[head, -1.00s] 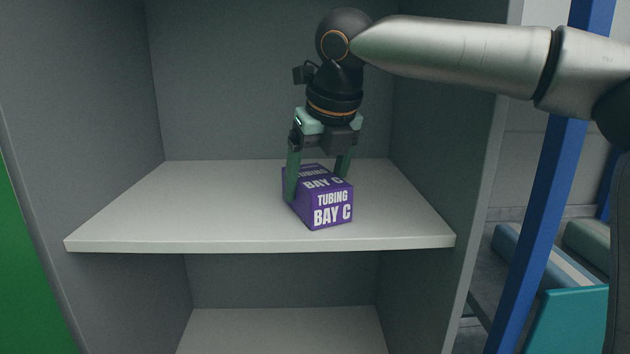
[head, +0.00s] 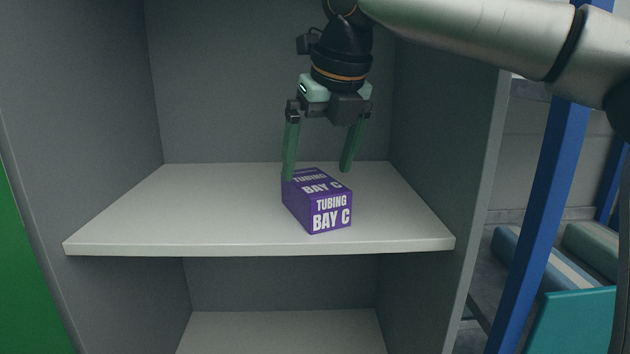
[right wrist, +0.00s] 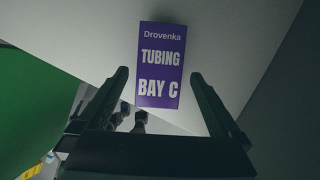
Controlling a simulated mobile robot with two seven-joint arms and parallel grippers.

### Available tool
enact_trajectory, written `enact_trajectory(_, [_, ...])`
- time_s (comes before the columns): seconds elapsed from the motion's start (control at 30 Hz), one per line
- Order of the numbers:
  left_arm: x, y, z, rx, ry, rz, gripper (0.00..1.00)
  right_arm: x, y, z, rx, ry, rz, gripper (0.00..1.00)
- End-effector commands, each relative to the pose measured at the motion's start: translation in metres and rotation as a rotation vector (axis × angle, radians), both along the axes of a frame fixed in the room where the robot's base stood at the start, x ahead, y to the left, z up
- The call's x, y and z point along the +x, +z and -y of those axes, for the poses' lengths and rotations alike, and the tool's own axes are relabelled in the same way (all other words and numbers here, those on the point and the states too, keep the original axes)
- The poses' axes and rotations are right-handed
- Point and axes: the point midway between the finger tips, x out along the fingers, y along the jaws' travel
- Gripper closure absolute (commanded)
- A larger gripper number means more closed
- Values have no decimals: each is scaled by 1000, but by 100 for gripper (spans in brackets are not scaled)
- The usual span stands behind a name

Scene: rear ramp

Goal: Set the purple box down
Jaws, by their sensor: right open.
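The purple box (head: 318,203), marked "TUBING BAY C", rests on the white shelf (head: 150,215) of a grey cabinet, right of the shelf's middle. It also shows in the right wrist view (right wrist: 160,66), beyond the fingertips, with its "Drovenka" face turned to the camera. My right gripper (head: 318,174) is open and empty above the box, its green fingers apart on either side of the box's top. The wrist view also shows the open right gripper (right wrist: 158,78), with a gap between each finger and the box. My left gripper is not in view.
Grey cabinet walls (head: 445,150) close in the shelf at the sides and back. A lower shelf (head: 285,330) is empty. Free shelf room lies left of the box. A blue post (head: 545,220) and a teal panel (head: 572,320) stand outside at right.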

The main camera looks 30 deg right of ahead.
Motion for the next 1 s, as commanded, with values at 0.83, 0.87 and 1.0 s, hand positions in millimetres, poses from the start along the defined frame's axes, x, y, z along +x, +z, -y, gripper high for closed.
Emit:
enact_trajectory(0.83, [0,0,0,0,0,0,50,-28,67,-5,1,1,-1,0])
enact_trajectory(0.87, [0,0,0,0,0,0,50,-28,67,-5,1,1,-1,0])
enact_trajectory(1.0, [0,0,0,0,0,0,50,-28,67,-5,0,1,-1,0])
